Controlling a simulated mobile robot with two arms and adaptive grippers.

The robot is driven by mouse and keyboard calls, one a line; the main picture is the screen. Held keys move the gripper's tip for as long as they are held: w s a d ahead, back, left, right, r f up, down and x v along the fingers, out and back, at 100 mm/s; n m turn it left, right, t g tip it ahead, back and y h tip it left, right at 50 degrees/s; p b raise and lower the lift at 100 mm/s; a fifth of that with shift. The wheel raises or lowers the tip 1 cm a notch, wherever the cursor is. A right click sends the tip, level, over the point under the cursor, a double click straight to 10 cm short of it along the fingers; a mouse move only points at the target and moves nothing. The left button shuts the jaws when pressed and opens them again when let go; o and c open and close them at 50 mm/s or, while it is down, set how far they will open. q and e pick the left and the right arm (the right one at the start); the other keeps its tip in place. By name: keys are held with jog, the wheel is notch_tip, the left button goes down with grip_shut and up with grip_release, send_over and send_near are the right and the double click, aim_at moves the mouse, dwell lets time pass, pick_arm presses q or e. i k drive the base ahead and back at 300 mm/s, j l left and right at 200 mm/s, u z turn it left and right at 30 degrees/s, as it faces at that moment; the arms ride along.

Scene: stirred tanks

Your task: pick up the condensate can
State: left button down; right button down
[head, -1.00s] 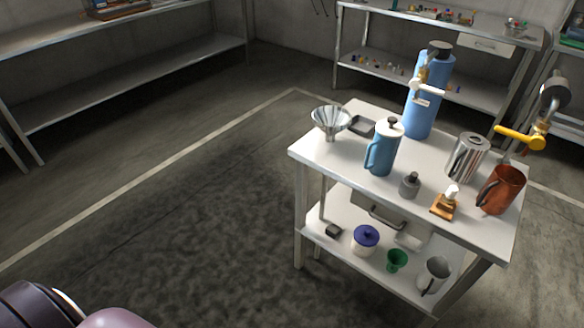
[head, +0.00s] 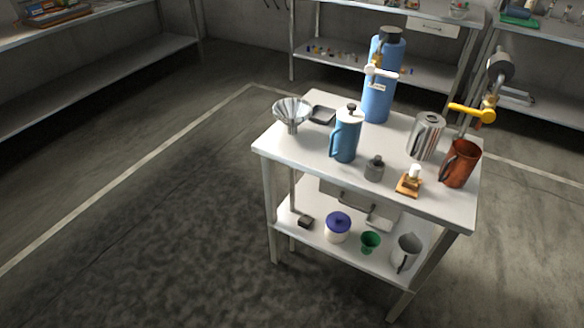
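No label is readable, so I cannot tell for sure which vessel is the condensate can. On the table top (head: 325,184) stand a blue can with a handle and pale lid (head: 345,140), a shiny steel can (head: 426,138) and a copper-red jug with a handle (head: 461,164). All are upright and apart from each other. A grey-white jug (head: 407,252) stands on the lower shelf at the right. Neither of my grippers is in the head view.
A tall blue cylinder with a tap (head: 379,95), a funnel (head: 292,113), a small grey weight-like piece (head: 374,169) and a small wooden-based piece (head: 409,184) share the top. A yellow-handled valve (head: 472,112) overhangs the right side. The floor (head: 150,230) left of the table is clear.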

aim_at(462, 156)
jog(key=l+u, duration=0.15)
jog(key=l, duration=0.25)
jog(key=k+l+u, duration=0.1)
jog(key=l, duration=0.25)
jog(key=k+l+u, duration=0.15)
jog(key=l, duration=0.25)
jog(key=l+u, duration=0.15)
jog(key=l, duration=0.25)
jog(key=k+l+u, duration=0.1)
jog(key=l, duration=0.25)
jog(key=k, duration=0.05)
